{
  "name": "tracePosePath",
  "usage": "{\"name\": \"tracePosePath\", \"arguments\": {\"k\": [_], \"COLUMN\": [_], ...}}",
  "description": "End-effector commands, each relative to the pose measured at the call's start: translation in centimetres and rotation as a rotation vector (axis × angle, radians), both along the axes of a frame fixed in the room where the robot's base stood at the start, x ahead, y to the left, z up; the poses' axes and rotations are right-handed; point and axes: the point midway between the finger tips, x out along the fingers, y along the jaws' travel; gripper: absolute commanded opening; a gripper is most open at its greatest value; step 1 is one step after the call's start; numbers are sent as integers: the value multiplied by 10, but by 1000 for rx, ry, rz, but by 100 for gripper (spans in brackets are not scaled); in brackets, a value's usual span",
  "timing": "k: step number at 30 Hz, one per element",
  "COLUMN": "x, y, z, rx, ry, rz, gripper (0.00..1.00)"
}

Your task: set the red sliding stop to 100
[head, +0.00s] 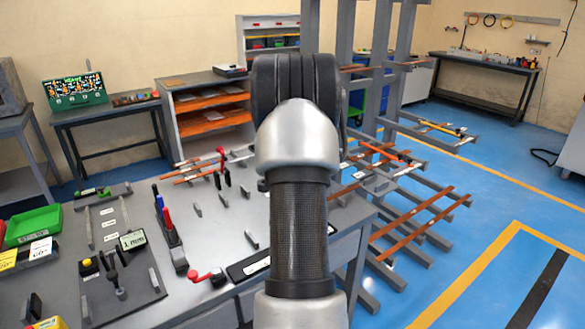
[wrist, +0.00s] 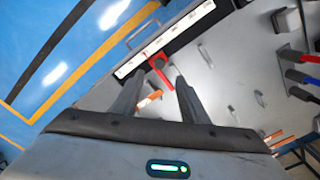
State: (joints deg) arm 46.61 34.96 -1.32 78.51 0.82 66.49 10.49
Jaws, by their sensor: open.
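The red sliding stop (wrist: 158,68) shows in the wrist view beside a white scale strip (wrist: 190,27), towards the strip's left end. It has a forked or angled red shape. My gripper (wrist: 160,82) is open, its two dark fingers apart, with the stop seen in the gap at and beyond the fingertips. I cannot tell whether they touch it. The scale's numbers are too small to read. In the head view my arm hides the stop and my fingers; part of the dark scale bar (head: 247,267) shows along the bench's front edge.
The grey bench (head: 225,215) carries small upright metal pins. A red lever (head: 205,275) lies near the bar's left end. Black, red and blue handles (head: 166,222) stand at left. A rack with copper bars (head: 420,225) stands right; blue floor is open beyond.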

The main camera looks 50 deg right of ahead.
Motion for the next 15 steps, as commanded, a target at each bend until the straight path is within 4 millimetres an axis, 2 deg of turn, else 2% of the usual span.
{"name": "tracePosePath", "arguments": {"k": [1,6,10,15], "x": [1,1,0,0], "y": [0,0,0,0], "z": [15,49,65,74], "rx": [-3,-3,-1,-1], "ry": [-3,-2,0,1], "rz": [1,1,0,0], "gripper": [40,40,40,40]}}
